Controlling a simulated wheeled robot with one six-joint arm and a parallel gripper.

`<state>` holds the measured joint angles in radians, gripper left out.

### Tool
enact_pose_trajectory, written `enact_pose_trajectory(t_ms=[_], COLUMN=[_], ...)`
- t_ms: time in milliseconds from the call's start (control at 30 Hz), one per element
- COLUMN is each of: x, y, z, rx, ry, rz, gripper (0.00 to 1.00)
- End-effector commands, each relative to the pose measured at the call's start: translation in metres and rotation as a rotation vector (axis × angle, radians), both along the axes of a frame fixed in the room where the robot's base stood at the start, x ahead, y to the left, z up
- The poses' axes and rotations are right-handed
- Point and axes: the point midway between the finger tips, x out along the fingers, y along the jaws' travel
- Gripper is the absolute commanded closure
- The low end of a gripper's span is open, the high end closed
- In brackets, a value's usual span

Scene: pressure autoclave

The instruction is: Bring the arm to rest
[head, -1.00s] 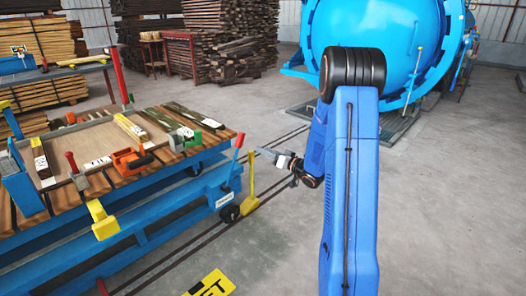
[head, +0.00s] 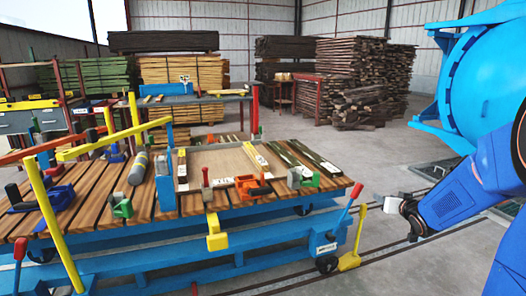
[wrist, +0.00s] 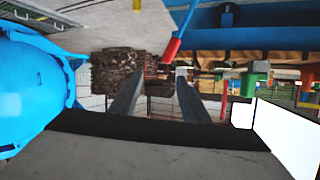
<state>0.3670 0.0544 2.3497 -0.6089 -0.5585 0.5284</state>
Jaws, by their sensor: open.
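My gripper (head: 396,203) is at the right in the head view, at the end of my blue arm, to the right of the blue cart (head: 200,262) and apart from it. In the wrist view its two dark fingers (wrist: 157,98) stand apart with nothing between them. The picture there looks turned upside down. The blue autoclave (head: 490,85) is behind my arm at the right, and it also fills the left of the wrist view (wrist: 30,95). Part of my arm is cut off by the right edge of the head view.
The cart's slatted deck holds a tray, clamps and several wood pieces. A red lever (head: 346,212) and a yellow lever (head: 356,235) rise at its right end, close to my gripper. Floor rails (head: 400,245) run towards the autoclave. Timber stacks (head: 360,80) stand at the back.

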Motion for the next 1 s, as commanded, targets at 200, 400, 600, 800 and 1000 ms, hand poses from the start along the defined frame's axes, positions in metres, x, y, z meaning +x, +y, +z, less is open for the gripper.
enact_pose_trajectory(t_ms=[200, 400, 600, 800, 1000], x=[-0.048, -0.101, -0.163, -0.231, -0.304], y=[0.018, 0.037, 0.060, 0.088, 0.118], z=[0.023, 0.034, 0.038, 0.035, 0.027], rx=[-0.066, -0.101, -0.113, -0.110, -0.096], ry=[0.109, 0.223, 0.347, 0.476, 0.607], rz=[-0.067, -0.108, -0.121, -0.100, -0.044], gripper=[0.58, 0.58, 0.58, 0.58, 0.58])
